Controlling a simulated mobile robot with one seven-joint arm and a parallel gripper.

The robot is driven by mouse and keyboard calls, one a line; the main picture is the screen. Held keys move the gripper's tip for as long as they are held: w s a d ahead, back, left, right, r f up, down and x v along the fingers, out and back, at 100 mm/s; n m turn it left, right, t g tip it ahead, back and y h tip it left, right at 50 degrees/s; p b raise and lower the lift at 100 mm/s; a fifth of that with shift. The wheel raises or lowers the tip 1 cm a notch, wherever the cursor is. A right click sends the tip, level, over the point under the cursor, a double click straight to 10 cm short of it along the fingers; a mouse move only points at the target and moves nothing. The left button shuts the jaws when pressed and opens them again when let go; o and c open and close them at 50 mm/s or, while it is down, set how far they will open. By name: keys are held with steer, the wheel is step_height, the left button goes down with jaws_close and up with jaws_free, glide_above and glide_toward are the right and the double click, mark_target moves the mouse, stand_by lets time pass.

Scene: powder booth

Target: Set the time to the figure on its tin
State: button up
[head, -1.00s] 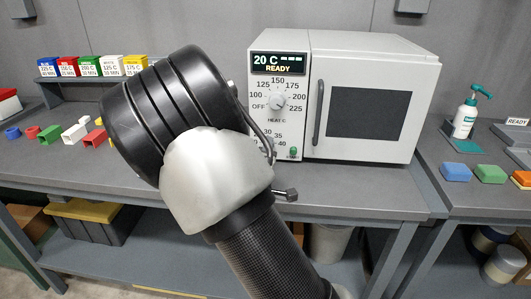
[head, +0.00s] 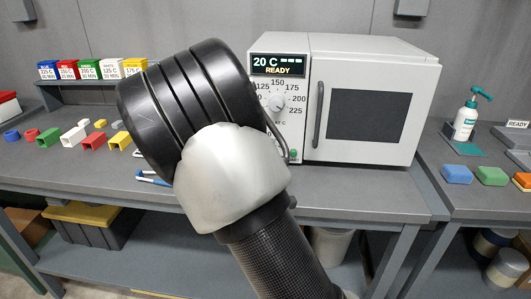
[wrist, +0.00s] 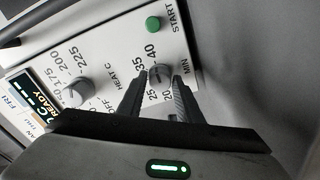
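The oven (head: 425,110) stands on the bench; its display (head: 278,66) reads 20 C, dashes and READY. In the wrist view the grey MIN time knob (wrist: 160,73) sits among figures including 20, 25, 35 and 40. My gripper (wrist: 160,78) is open, one fingertip on either side of this knob; I cannot tell whether they touch it. The HEAT C knob (wrist: 77,92) is to the left, also in the head view (head: 278,102). The green START button (wrist: 153,23) is above. Blue, red, green, white and yellow tins (head: 110,68) stand on the back shelf; their minute figures are too small to read surely.
My arm hides the time dial and gripper in the head view. Small coloured parts (head: 73,138) lie on the left bench. A pump bottle (head: 465,120) and coloured blocks (head: 490,175) are on the right bench. The oven door (head: 368,115) is shut.

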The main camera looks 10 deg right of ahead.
steer(key=shift+o, duration=1.2)
steer(key=p+v, duration=0.1)
steer(key=v, duration=0.3)
steer(key=p+v, duration=0.2)
steer(key=v, duration=0.2)
steer(key=r+p+v, duration=0.1)
steer(key=v, duration=0.3)
steer(key=shift+a, duration=0.1)
steer(key=p, duration=0.3)
steer(key=shift+s+a+p, duration=0.15)
steer(key=shift+a+p, duration=0.05)
steer(key=shift+p, duration=0.15)
steer(key=p+v, duration=0.2)
steer(key=f+p+v, duration=0.1)
steer(key=p+v, duration=0.2)
steer(key=shift+d, duration=0.2)
